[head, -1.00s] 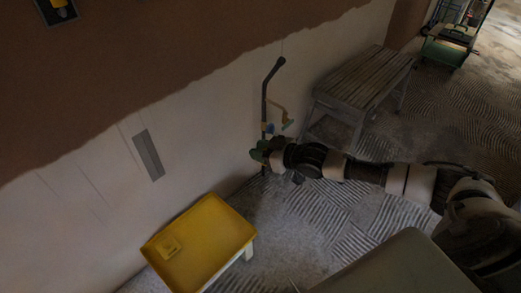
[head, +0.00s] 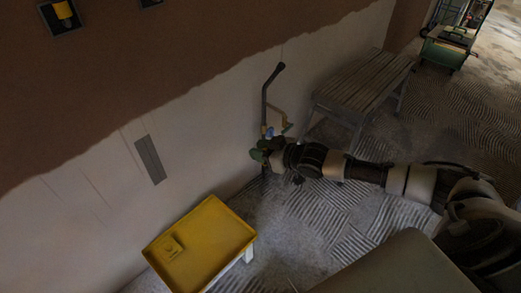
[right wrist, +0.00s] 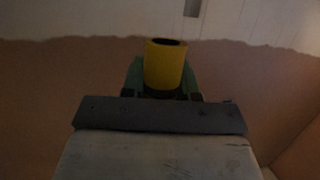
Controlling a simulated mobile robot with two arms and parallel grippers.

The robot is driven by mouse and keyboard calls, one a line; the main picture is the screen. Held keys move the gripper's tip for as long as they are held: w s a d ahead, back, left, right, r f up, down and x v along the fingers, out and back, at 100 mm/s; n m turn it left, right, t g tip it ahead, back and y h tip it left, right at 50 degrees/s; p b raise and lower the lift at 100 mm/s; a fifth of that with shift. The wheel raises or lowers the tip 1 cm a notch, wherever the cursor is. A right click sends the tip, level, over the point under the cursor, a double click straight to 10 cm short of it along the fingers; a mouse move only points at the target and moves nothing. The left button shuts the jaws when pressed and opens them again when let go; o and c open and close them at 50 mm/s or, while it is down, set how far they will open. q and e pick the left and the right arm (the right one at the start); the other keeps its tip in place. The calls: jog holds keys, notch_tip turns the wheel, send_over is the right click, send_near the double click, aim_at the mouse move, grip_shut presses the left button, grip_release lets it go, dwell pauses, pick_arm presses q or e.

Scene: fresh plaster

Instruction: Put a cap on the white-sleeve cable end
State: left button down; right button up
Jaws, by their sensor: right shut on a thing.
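In the right wrist view a yellow cap (right wrist: 165,66), a short cylinder with a dark opening at its upper end, sits between the green fingers of my right gripper (right wrist: 162,80). The gripper is shut on it. In the head view my right gripper (head: 261,149) is low in front of the pale wall, near the foot of a dark bent pipe; the cap is too small to make out there. A recessed box (head: 62,17) with something yellow in it is at the top left. I cannot make out a white sleeve. My left gripper is out of view.
The dark pipe (head: 265,95) rises by the wall beside my gripper. A wooden bench (head: 362,78) stands behind my right arm. A grey plate (head: 150,159) is on the wall.

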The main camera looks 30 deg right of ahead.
jog(key=shift+r, duration=0.25)
notch_tip(320, 180, up, 17)
jog(key=p, duration=1.6)
jog(key=shift+r, duration=0.1)
jog(key=shift+r+p, duration=10.2)
jog(key=shift+r, duration=6.25)
